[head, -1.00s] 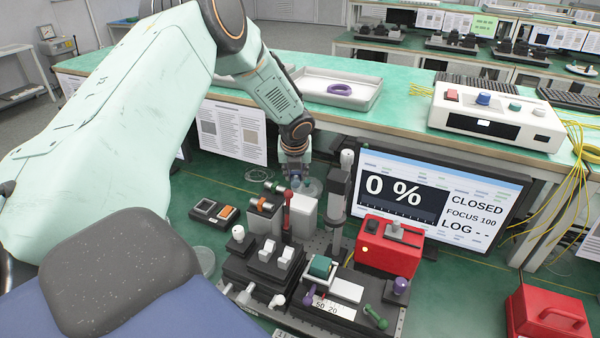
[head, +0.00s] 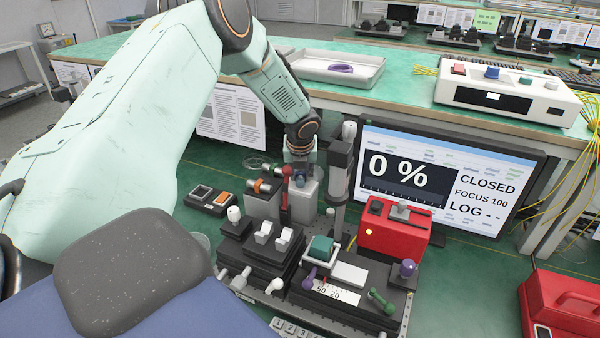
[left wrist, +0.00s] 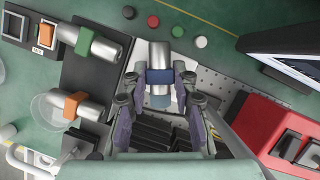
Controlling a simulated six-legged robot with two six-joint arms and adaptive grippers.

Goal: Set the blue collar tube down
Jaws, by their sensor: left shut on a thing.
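The blue collar tube is a silver cylinder with a blue band (left wrist: 160,76). In the left wrist view it lies between the finger pads of my left gripper (left wrist: 160,127), which is shut on it. In the head view my left gripper (head: 300,168) hangs over a pale grey block (head: 305,200), with the blue collar just below the wrist. The tube is mostly hidden there, and I cannot tell whether it touches the block. My right gripper is not in view.
A green-collared tube (left wrist: 97,43) and an orange-collared tube (left wrist: 78,105) lie left of the gripper in the wrist view. A dark post (head: 340,165) stands close on the right. A red box (head: 393,232) and the monitor (head: 440,180) are further right.

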